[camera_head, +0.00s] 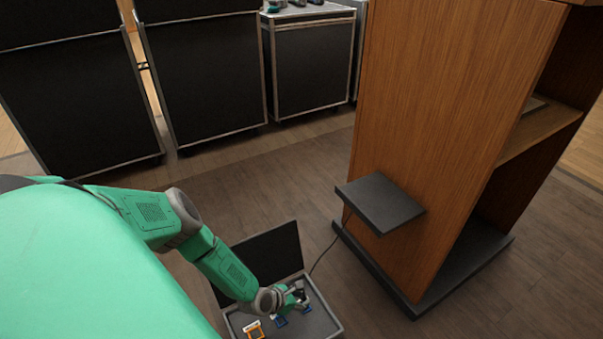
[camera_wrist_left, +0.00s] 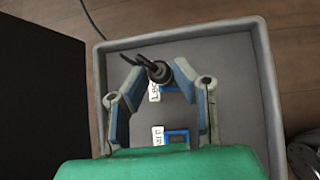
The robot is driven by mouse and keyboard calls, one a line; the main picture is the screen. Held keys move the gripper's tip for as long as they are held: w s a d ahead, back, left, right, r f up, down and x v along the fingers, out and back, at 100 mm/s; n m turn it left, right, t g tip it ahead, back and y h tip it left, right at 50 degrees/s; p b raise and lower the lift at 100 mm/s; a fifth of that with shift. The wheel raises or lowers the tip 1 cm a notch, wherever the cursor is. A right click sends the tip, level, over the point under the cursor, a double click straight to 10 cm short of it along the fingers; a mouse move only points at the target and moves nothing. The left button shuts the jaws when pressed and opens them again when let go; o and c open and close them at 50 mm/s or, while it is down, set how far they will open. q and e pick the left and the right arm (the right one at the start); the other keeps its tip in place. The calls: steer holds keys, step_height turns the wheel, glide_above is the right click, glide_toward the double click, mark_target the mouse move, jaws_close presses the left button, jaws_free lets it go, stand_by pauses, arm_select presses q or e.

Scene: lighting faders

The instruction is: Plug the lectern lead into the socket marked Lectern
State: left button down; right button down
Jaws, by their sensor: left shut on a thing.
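My left gripper (camera_head: 293,297) reaches down into an open floor box (camera_head: 335,322). In the left wrist view, the gripper (camera_wrist_left: 155,78) is shut on a black plug (camera_wrist_left: 158,71), the end of a dark lead (camera_head: 322,256) that runs from the lectern. The plug is over or at a blue-framed socket (camera_wrist_left: 172,89) whose white label (camera_wrist_left: 154,92) is partly hidden and seems to start "LEC". I cannot tell whether the plug is in the socket or above it. A second blue-framed socket (camera_wrist_left: 178,136) with a white label (camera_wrist_left: 157,135) lies nearer the palm. My right gripper is not in view.
An orange-framed socket (camera_head: 255,332) sits at the box's near left. The box's dark lid (camera_head: 268,258) stands open behind. The wooden lectern (camera_head: 430,130), with a black shelf (camera_head: 380,202), rises to the right. Black cases (camera_head: 200,75) line the back. Floor between is clear.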

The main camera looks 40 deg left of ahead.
arm_select(q)
steer(key=shift+d+r, duration=0.15)
steer(key=shift+d, duration=0.05)
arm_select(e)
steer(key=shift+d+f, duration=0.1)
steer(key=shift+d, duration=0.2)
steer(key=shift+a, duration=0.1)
arm_select(q)
steer(key=shift+a+f, duration=0.1)
steer(key=shift+f, duration=0.35)
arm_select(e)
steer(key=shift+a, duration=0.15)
arm_select(q)
steer(key=shift+w+f, duration=0.1)
steer(key=shift+f, duration=0.45)
stand_by(1.1)
steer(key=c, duration=1.2)
jaws_free()
